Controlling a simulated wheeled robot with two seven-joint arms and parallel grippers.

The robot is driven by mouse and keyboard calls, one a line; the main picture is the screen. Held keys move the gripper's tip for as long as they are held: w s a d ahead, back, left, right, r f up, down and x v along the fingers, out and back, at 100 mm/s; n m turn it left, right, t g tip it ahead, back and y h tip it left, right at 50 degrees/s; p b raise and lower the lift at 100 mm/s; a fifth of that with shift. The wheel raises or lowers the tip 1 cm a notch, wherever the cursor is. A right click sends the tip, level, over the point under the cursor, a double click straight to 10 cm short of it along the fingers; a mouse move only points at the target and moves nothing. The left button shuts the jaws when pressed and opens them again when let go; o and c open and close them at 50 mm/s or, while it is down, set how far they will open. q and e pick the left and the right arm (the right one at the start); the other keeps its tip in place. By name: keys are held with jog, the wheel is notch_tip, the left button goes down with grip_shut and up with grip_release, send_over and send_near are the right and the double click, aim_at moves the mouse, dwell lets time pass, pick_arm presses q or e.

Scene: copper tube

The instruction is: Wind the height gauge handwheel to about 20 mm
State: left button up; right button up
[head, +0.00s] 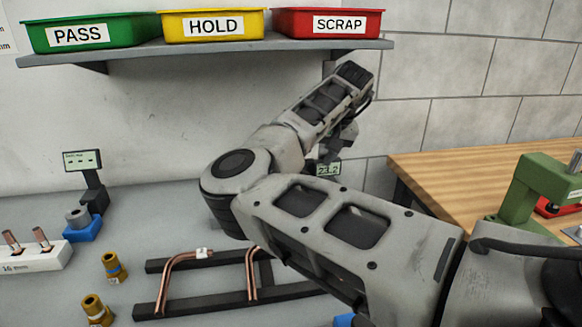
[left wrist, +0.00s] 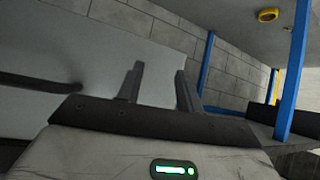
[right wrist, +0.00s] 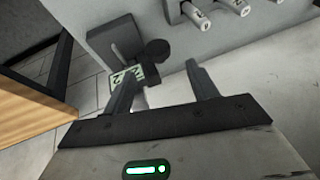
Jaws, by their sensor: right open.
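The height gauge (right wrist: 108,40) stands at the bench's edge in the right wrist view, with a dark round knob, apparently its handwheel (right wrist: 157,50). Its green display (right wrist: 126,79) is partly covered by a finger there. In the head view the display (head: 328,169) seems to read 23.2, though it is small. My right gripper (right wrist: 161,68) is open, its fingers spread just short of the knob; I cannot tell if they touch it. My right arm hides most of the gauge in the head view. My left gripper (left wrist: 158,68) is open and empty, away from the gauge.
Green (head: 90,32), yellow (head: 210,25) and red (head: 327,23) bins sit on a shelf above. Bent copper tubes (head: 180,262) lie on a black rack (head: 160,309). Brass fittings (head: 96,308) and a white tube block (head: 38,258) stand left. A wooden table (head: 470,163) is right.

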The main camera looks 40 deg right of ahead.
aim_at(305, 173)
jog(key=x, duration=0.7)
jog(key=shift+s+f+p, duration=0.15)
jog(key=shift+s+p, duration=0.15)
jog(key=shift+p, duration=0.05)
jog(key=c, duration=1)
jog(key=shift+o, duration=0.2)
jog(key=shift+a+r+g+h+p, duration=0.1)
jog(key=shift+r+g+h+p, duration=0.25)
jog(key=shift+p, duration=0.8)
jog(key=shift+f+n+h+p, duration=0.1)
jog(key=shift+n+h+p, duration=0.25)
jog(key=shift+p, duration=0.1)
jog(key=shift+w+f+g+h, duration=0.1)
jog(key=shift+g+h, duration=0.15)
jog(key=shift+h, duration=0.05)
pick_arm(q)
jog(key=shift+s+a+r, duration=0.2)
jog(key=shift+a+r, duration=0.05)
jog(key=shift+r, duration=0.25)
jog(key=shift+s+a+r, duration=0.2)
jog(key=shift+a+r, duration=0.05)
jog(key=shift+r, duration=0.25)
pick_arm(e)
jog(key=shift+f, duration=0.1)
